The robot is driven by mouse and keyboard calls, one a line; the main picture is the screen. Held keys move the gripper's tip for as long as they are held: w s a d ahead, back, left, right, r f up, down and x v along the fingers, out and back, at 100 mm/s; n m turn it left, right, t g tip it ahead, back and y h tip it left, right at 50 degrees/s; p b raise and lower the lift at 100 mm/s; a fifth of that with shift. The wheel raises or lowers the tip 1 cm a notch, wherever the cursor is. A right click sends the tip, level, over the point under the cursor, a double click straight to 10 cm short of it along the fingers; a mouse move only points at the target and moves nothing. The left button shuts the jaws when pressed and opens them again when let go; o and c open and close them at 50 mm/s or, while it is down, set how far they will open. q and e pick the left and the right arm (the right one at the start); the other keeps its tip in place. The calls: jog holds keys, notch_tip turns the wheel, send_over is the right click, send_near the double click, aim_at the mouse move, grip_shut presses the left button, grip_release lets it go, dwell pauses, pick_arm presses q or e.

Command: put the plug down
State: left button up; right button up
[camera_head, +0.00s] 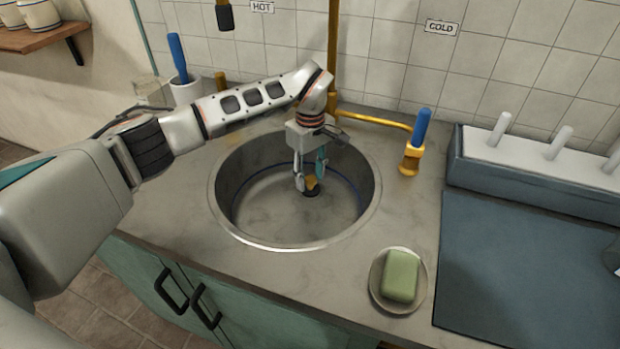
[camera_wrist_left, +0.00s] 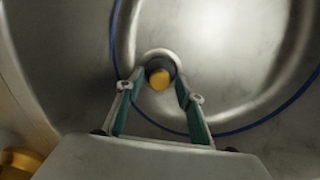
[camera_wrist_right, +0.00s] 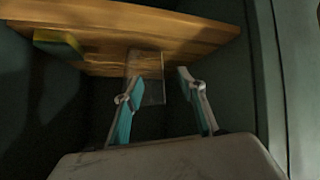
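The plug (camera_head: 311,183) has a yellow-orange knob on a dark round base and sits at the drain in the bottom of the round metal sink (camera_head: 262,215). My left gripper (camera_head: 310,176) reaches down into the sink, just over the plug. In the left wrist view its fingertips stand apart, with the plug's knob (camera_wrist_left: 160,79) showing in the gap between them. I cannot tell if either finger touches the plug. My right gripper (camera_wrist_right: 160,68) shows only in its own wrist view, open and empty, in a dark place facing a wooden board (camera_wrist_right: 100,30).
A green soap bar (camera_head: 401,275) lies on a dish in front right of the sink. A brass tap pipe (camera_head: 375,121) and a blue-handled lever (camera_head: 421,128) stand behind. A dish rack (camera_head: 535,172) and dark mat (camera_head: 530,265) fill the right. A sponge (camera_wrist_right: 58,44) lies near my right gripper.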

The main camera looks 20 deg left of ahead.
aim_at(310, 177)
pick_arm(q)
notch_tip(310, 177, up, 11)
jog(key=p, duration=0.1)
dwell(0.5)
